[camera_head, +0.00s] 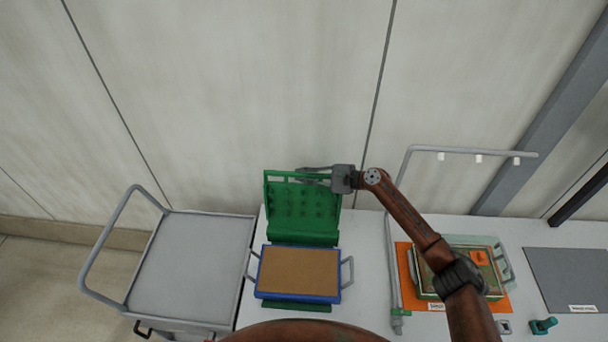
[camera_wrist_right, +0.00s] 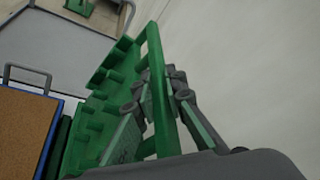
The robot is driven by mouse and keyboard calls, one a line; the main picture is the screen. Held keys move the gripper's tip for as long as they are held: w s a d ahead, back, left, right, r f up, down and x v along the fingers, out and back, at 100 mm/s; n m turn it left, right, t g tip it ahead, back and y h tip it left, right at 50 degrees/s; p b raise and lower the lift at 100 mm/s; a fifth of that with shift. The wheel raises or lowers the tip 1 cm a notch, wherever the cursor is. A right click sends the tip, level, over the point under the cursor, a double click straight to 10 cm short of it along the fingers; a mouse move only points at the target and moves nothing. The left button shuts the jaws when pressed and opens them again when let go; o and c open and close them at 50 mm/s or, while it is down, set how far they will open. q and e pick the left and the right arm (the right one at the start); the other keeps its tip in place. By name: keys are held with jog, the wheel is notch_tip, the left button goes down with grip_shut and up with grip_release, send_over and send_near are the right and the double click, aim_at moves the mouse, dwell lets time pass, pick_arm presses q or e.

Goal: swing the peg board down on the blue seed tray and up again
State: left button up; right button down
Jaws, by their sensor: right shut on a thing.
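The green peg board (camera_head: 302,212) stands raised, close to upright, behind the blue seed tray (camera_head: 298,297). The tray has brown filling and a grey handle on each side. My right gripper (camera_head: 312,177) is at the board's top bar and shut on it. In the right wrist view the fingers (camera_wrist_right: 160,100) lie on both sides of the green bar, and rows of pegs show on the board (camera_wrist_right: 95,125). The tray (camera_wrist_right: 52,140) shows at the left of that view, apart from the board. My left gripper is not in view.
A grey cart (camera_head: 192,265) with a tube handle stands left of the white table (camera_head: 362,250). To the right are a grey pipe frame (camera_head: 392,240), an orange mat (camera_head: 407,270) with a tray on it, and a grey mat (camera_head: 568,275). The wall is close behind.

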jog(key=shift+s+r, duration=0.15)
jog(key=shift+s, duration=0.25)
jog(key=s+f+n+t+y, duration=0.1)
jog(key=s+n, duration=0.4)
jog(key=s, duration=1.1)
jog(key=shift+f+n+t+y+p, duration=0.3)
jog(key=shift+f+t+y+p, duration=0.1)
jog(key=shift+f+t, duration=0.3)
jog(key=shift+s, duration=0.1)
